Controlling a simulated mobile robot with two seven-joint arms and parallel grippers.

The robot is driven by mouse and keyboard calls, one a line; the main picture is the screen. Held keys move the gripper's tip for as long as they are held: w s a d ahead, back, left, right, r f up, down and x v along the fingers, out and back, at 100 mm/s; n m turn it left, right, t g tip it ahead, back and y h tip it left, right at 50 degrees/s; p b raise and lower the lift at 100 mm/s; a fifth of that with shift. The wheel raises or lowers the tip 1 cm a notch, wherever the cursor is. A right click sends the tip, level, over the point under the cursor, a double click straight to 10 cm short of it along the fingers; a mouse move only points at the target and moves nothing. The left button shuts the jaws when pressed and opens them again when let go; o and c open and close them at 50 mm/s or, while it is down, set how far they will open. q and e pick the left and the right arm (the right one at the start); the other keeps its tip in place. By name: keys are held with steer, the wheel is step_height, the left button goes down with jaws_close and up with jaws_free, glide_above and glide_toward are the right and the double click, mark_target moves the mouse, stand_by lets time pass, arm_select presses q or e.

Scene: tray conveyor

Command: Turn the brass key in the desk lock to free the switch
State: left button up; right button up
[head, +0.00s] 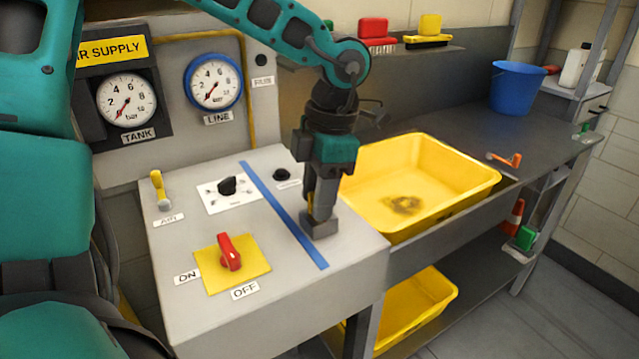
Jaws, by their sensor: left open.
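My left gripper (320,208) points down at the right part of the grey desk top (285,300), just right of the blue stripe. It is open. A small brass-yellow piece (311,214) shows beside its fingers; it may be the key, but the gripper hides most of it and the lock. I cannot tell whether the fingers touch it. The red switch (229,252) sits on a yellow plate (258,270) at the front left of the desk, with ON and OFF labels beside it. My right gripper is not in view.
A yellow lever (160,190) and a black knob (228,186) stand on the desk, left of the stripe. A yellow tray (470,185) lies close right of the gripper. A blue bucket (517,88) stands at the back right. The desk's front is clear.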

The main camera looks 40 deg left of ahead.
arm_select(q)
steer(key=shift+c, duration=0.4)
jaws_close()
steer(key=shift+m+b, duration=0.7)
steer(key=shift+m, duration=0.9)
steer(key=shift+m+t+b, duration=0.3)
steer(key=shift+m, duration=0.3)
steer(key=shift+m+y, duration=0.3)
steer(key=shift+m, duration=0.6)
